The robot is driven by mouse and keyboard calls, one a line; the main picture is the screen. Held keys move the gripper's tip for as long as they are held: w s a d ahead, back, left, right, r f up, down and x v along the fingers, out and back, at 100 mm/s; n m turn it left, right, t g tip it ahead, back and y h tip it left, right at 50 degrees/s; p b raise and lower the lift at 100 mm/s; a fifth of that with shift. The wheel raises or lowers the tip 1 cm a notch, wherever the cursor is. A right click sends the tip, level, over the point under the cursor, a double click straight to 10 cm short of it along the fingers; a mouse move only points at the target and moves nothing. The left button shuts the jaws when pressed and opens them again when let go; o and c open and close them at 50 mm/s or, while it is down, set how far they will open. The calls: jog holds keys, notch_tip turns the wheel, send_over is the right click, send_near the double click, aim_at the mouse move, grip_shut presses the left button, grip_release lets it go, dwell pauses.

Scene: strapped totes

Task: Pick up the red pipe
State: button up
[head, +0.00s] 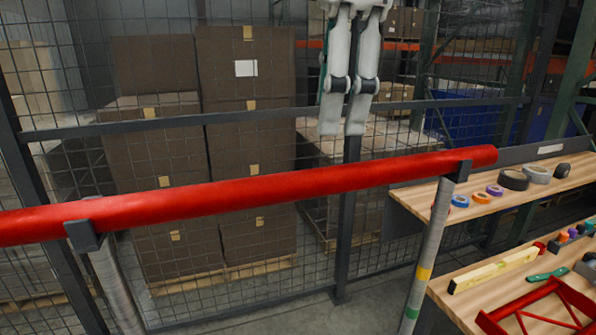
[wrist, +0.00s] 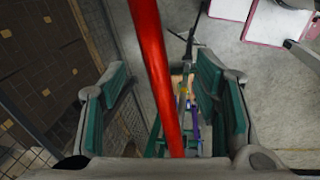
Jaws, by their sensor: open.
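The red pipe (head: 250,193) is long and lies nearly level across the head view, rising slightly to the right. It rests in dark brackets on two grey posts; its left end is out of the frame. In the wrist view the pipe (wrist: 158,70) runs lengthwise between the two green-padded fingers, with a gap on each side. My gripper is open and empty.
The left bracket (head: 83,236) and right bracket (head: 458,171) hold the pipe. A wooden shelf unit (head: 420,198) with tape rolls and tools stands at the right. A wire mesh fence (head: 60,165) stands behind, with stacked brown boxes (head: 245,100) beyond it.

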notch_tip(320, 180, up, 3)
jog(key=a+n, duration=0.2)
send_over(305, 173)
jog(key=s, duration=0.2)
jog(key=x, duration=0.5)
jog(key=s+x, duration=0.1)
jog(key=x, duration=0.2)
jog(key=shift+s+d+f, duration=0.1)
jog(key=shift+d+f, duration=0.15)
jog(key=shift+d, duration=0.05)
jog(key=shift+w+p+x, duration=0.2)
jog(key=shift+p+x, duration=0.1)
jog(key=shift+x, duration=1.05)
jog(key=shift+w+p+x, duration=0.15)
jog(key=shift+p+x, duration=0.15)
jog(key=shift+x, duration=1.1)
jog(key=shift+d+r, duration=0.1)
jog(key=shift+d, duration=0.05)
grip_shut()
